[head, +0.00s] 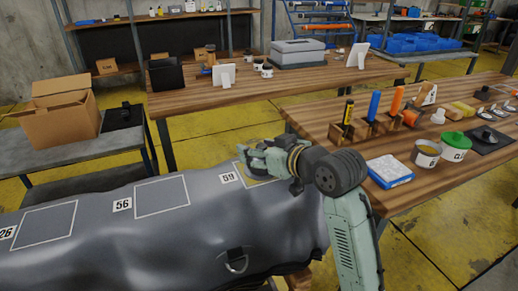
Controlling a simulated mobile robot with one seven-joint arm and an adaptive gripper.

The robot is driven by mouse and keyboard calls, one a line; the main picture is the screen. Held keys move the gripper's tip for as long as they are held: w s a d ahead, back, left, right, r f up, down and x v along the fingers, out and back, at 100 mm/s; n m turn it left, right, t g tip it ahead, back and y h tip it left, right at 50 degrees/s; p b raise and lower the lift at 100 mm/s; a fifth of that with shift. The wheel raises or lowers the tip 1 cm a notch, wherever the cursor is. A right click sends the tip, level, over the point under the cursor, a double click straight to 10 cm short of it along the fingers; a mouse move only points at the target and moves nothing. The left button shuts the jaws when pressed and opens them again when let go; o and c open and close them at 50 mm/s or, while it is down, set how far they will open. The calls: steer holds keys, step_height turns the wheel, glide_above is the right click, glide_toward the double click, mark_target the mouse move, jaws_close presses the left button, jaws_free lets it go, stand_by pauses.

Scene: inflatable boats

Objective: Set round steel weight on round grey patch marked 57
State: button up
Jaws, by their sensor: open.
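The grey inflatable tube (110,230) lies across the lower left, with outlined squares and number labels. The label nearest my gripper (228,177) is small and looks like 59; I cannot clearly read a 57. My gripper (250,163) is low over the outlined area beside that label, and its jaws are open. The gripper hides most of that area. A round grey shape shows at the fingers, but I cannot tell whether it is the steel weight, a patch or part of the gripper.
The right wooden table (310,115) holds a tool block, a blue-edged box (390,171), a tin (427,154) and a green-lidded tub (454,147). A cardboard box (58,108) stands on the left bench.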

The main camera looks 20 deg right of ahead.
steer(key=b+v, duration=0.2)
steer(key=v, duration=1)
steer(key=shift+b, duration=0.3)
